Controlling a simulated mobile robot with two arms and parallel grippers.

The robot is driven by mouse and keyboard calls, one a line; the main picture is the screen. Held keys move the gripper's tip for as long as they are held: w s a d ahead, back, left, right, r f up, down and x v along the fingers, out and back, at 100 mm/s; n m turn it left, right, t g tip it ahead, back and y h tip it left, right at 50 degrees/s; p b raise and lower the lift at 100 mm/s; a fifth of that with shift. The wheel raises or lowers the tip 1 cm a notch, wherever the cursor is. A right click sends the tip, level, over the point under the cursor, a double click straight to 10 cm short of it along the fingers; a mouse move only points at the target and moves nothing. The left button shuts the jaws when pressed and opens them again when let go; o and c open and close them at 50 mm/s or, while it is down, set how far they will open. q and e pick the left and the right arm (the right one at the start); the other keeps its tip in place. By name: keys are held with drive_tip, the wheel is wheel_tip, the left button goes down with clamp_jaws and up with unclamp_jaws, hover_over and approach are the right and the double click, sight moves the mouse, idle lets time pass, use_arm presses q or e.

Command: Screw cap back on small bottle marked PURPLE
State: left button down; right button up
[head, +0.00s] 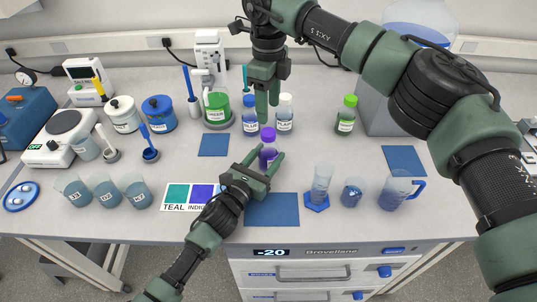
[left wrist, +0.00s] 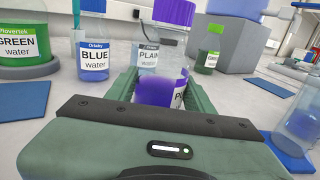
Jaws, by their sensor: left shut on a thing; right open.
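The small bottle marked PURPLE (head: 268,152) stands upright near the middle of the bench, with purple contents. Its label shows partly in the left wrist view (left wrist: 180,97). My left gripper (head: 265,164) is shut on its body from the front. A purple cap (head: 268,134) is at the top of the bottle. It also shows at the top edge of the left wrist view (left wrist: 174,12). I cannot tell whether it is threaded on or only resting there. My right gripper (head: 267,113) points down just above the cap, open and empty.
The BLUE bottle (head: 250,128) and PLAIN bottle (head: 285,126) stand close behind. A green-capped bottle (head: 346,116) is further right. A blue mat (head: 272,211) lies in front, with a colour card (head: 190,197) to its left. Beakers (head: 352,192) stand to the right.

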sight(269, 132)
drive_tip(key=n, duration=0.4)
drive_tip(key=shift+n, duration=0.4)
drive_tip(key=n, duration=0.6)
drive_tip(key=shift+n, duration=0.3)
drive_tip(key=n, duration=1.1)
drive_tip(key=shift+f, duration=4)
drive_tip(key=shift+c, duration=0.3)
